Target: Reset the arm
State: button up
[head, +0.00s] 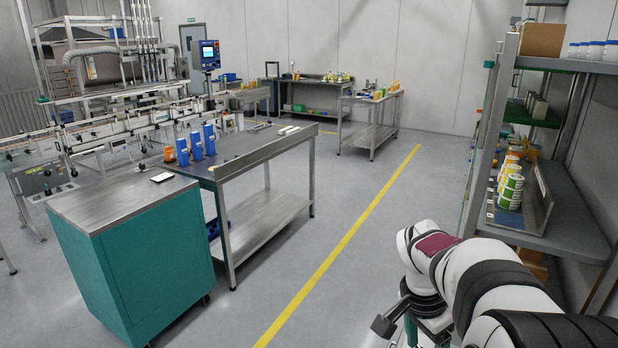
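My arm reaches in from the lower right corner of the head view, with white and black links and a dark red patch near the wrist. The wrist bends downward beside the shelf rack. My gripper (386,322) shows only as a small dark part at the bottom of the view, over the grey floor. Its fingers are not clear, so I cannot tell whether it is open or shut. I see nothing held in it, but its lower side is cut off or hidden.
A teal cabinet (150,260) stands at the left. Open floor with a yellow line (345,243) lies between.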

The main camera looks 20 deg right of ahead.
jog(key=s+a+n+y, duration=0.2)
jog(key=s+a+n, duration=0.3)
jog(key=s+a, duration=0.4)
jog(key=s+a+n+y, duration=0.2)
jog(key=s+a+n, duration=0.3)
jog(key=s+a, duration=0.4)
jog(key=a, duration=0.5)
jog(key=shift+s, duration=0.2)
jog(key=shift+w+r, duration=0.1)
dwell(0.6)
